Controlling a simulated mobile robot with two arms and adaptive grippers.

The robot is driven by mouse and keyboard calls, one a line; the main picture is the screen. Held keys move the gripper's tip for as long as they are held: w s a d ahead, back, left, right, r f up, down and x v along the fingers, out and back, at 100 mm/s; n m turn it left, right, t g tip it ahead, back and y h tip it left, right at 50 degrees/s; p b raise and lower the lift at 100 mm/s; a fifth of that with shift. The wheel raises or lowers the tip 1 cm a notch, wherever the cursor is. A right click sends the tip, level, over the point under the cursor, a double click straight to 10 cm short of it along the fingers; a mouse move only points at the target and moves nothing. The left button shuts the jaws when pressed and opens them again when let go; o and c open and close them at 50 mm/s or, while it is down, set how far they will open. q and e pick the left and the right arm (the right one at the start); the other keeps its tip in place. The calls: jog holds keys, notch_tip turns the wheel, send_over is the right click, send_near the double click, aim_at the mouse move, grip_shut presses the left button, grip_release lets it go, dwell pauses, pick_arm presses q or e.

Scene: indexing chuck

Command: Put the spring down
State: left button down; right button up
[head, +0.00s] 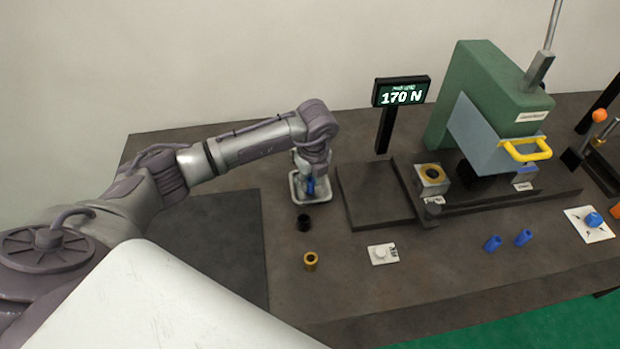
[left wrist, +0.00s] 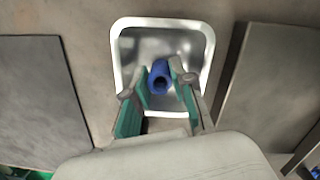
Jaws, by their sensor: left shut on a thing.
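The spring is a blue hollow cylinder (head: 310,187). It also shows in the left wrist view (left wrist: 161,78), where I look down into its open end. My left gripper (head: 312,180) is shut on it, with one green-padded finger on each side. The spring is over the inside of a small shiny metal tray (left wrist: 117,62). The tray's rim shows around my gripper in the head view (head: 294,196). I cannot tell whether the spring touches the tray's floor. My right gripper is not in view.
A black ring (head: 304,223) and a brass ring (head: 311,261) stand in front of the tray. A display (head: 401,95) reads 170 N. Two blue cylinders (head: 492,243) (head: 523,238) stand further right.

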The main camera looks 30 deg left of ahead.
pick_arm(q)
jog(key=c, duration=1)
grip_release()
jog(key=shift+f, duration=0.1)
jog(key=shift+o, duration=0.2)
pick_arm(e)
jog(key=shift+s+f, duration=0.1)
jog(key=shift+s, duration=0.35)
pick_arm(q)
jog(key=shift+r, duration=0.25)
notch_tip(320, 180, up, 12)
jog(key=d+b, duration=0.1)
jog(key=b, duration=0.2)
jog(key=shift+s+d, duration=0.15)
jog(key=shift+s, duration=0.25)
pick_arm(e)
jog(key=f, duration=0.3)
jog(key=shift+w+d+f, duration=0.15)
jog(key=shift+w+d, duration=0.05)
pick_arm(q)
jog(key=shift+f, duration=0.1)
